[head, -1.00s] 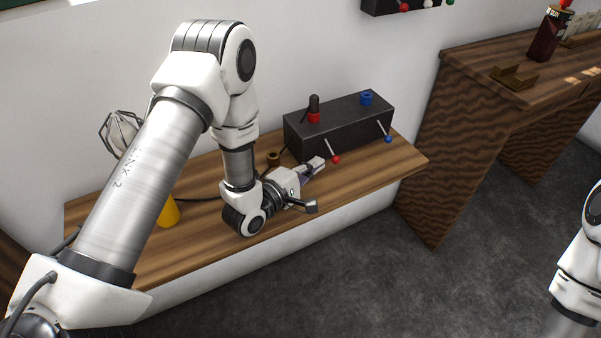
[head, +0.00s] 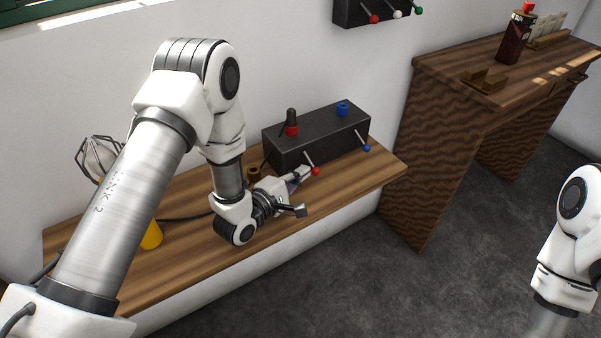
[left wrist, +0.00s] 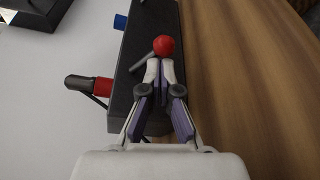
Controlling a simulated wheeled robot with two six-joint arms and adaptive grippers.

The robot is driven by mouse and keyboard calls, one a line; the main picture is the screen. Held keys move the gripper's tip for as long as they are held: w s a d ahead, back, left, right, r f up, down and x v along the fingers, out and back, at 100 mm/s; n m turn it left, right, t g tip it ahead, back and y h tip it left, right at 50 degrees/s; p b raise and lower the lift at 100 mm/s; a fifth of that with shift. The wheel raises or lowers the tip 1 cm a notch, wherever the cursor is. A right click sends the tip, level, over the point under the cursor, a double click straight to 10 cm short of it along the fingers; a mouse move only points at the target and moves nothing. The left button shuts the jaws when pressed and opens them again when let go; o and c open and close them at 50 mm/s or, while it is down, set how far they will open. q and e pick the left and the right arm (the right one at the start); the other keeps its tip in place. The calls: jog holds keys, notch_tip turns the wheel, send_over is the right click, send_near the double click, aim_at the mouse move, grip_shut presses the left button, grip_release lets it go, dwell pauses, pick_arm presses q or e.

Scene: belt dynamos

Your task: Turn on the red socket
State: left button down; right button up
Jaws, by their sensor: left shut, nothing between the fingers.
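A black box (head: 330,144) stands on the wooden shelf. The red socket (head: 291,130) is on its top with a black plug in it; the socket also shows in the left wrist view (left wrist: 103,87). A lever with a red knob (head: 316,171) juts from the box's front, tilted downward; the knob also shows in the left wrist view (left wrist: 164,45). My left gripper (head: 304,172) is shut and empty, its fingertips right beside the red knob. In the wrist view the fingertips lie just below the knob; I cannot tell whether they touch. My right gripper is out of view.
A blue socket (head: 343,109) and a blue-knobbed lever (head: 366,148) are on the same box. A yellow cone-like object (head: 152,236) and a wire-caged lamp (head: 101,157) are at left. A wooden desk (head: 440,130) stands at right. The floor in front is clear.

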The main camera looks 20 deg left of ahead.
pick_arm(q)
jog(key=shift+r+n, duration=0.2)
jog(key=shift+n, duration=0.1)
jog(key=r+n+p, duration=0.1)
jog(key=n+g+p, duration=0.1)
jog(key=n+p, duration=0.1)
jog(key=shift+s+d+r+g, duration=0.15)
jog(key=shift+d+r+g, duration=0.05)
jog(key=shift+r+g, duration=0.15)
jog(key=shift+r+n+g+h+p, duration=0.45)
jog(key=shift+n+p, duration=0.35)
jog(key=shift+n, duration=0.2)
jog(key=shift+r, duration=0.3)
jog(key=shift+s+p, duration=0.1)
jog(key=shift+p, duration=0.25)
